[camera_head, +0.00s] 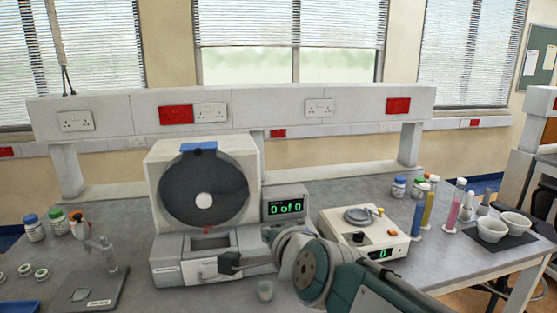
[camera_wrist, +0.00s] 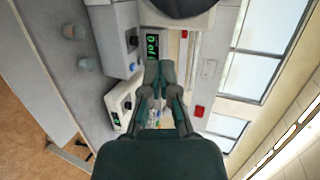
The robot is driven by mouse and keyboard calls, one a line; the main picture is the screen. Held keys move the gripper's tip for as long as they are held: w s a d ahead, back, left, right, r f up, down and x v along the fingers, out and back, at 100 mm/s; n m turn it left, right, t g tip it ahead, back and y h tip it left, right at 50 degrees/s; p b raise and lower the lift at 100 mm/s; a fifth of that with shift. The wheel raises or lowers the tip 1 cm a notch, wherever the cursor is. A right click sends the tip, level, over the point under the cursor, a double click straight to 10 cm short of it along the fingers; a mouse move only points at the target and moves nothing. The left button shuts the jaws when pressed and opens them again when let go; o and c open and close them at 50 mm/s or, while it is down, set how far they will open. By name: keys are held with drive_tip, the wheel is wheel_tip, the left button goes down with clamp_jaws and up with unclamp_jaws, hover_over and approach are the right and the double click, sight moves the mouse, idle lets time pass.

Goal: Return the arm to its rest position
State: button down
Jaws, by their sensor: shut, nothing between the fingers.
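My arm reaches in from the lower right of the head view. My gripper (camera_head: 229,263) is in front of the machine (camera_head: 203,155) with the dark round disc, overlapping its lower front by the drawer. I cannot tell from this view whether it touches the machine. In the wrist view my gripper (camera_wrist: 159,72) has its two fingers close together and nothing held between them.
A balance (camera_head: 365,235) stands close right of the arm. Coloured tubes (camera_head: 429,203) and white bowls (camera_head: 492,230) are at the right. A stand (camera_head: 100,285) and bottles (camera_head: 34,228) are at the left.

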drive_tip(key=s+d+f+n+g+h, duration=0.5)
drive_tip(key=s+d+f+n+g, duration=0.2)
drive_tip(key=s+d+f+n, duration=0.6)
drive_tip(key=s+d, duration=0.4)
drive_tip(key=shift+s+d+h, duration=0.15)
drive_tip(key=shift+s+h, duration=0.1)
drive_tip(key=shift+h, duration=0.15)
idle(0.5)
